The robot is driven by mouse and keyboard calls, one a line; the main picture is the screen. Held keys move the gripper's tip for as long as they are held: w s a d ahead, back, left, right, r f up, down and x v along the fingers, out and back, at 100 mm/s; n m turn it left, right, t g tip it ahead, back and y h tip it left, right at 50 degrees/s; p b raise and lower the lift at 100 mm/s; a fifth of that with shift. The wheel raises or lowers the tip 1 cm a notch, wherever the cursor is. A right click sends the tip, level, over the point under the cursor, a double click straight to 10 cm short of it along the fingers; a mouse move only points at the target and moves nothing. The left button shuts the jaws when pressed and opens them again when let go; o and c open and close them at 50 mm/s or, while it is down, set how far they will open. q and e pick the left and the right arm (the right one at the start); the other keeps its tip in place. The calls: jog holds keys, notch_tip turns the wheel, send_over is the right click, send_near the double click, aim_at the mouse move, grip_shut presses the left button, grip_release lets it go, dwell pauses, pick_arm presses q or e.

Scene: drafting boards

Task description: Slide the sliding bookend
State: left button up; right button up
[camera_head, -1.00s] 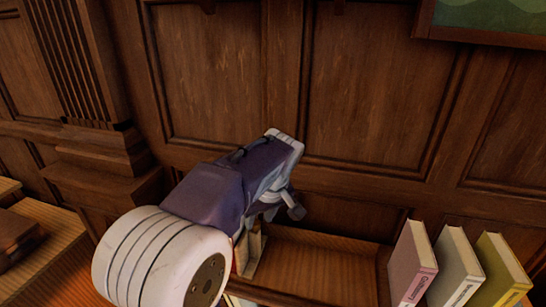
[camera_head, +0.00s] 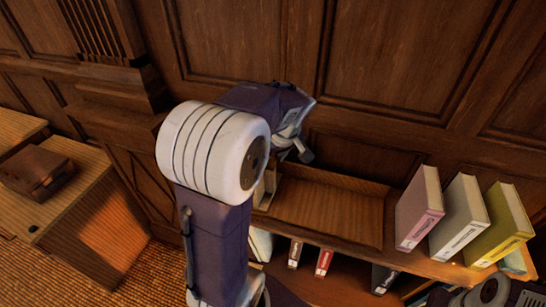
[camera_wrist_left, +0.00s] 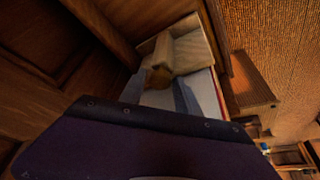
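The sliding bookend (camera_head: 268,188) is a pale wooden piece at the left end of the shelf in the head view, mostly hidden behind my left arm. In the left wrist view the pale wooden bookend (camera_wrist_left: 190,48) shows a block-like knob sticking out toward my gripper. My left gripper (camera_head: 303,148) hangs over the left end of the shelf. In the left wrist view its two grey fingers (camera_wrist_left: 160,95) are apart, with the knob's end close to the gap between them. I cannot tell whether they touch it. My right gripper is not in view.
The wooden shelf (camera_head: 325,215) is bare in the middle. A pink book (camera_head: 420,210), a white book (camera_head: 460,220) and a yellow book (camera_head: 500,228) stand at its right. More books sit below. A panelled wall is behind; a brown case (camera_head: 38,172) lies on a desk at left.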

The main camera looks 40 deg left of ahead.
pick_arm(q)
jog(key=shift+a, duration=0.15)
grip_shut()
dwell(1.2)
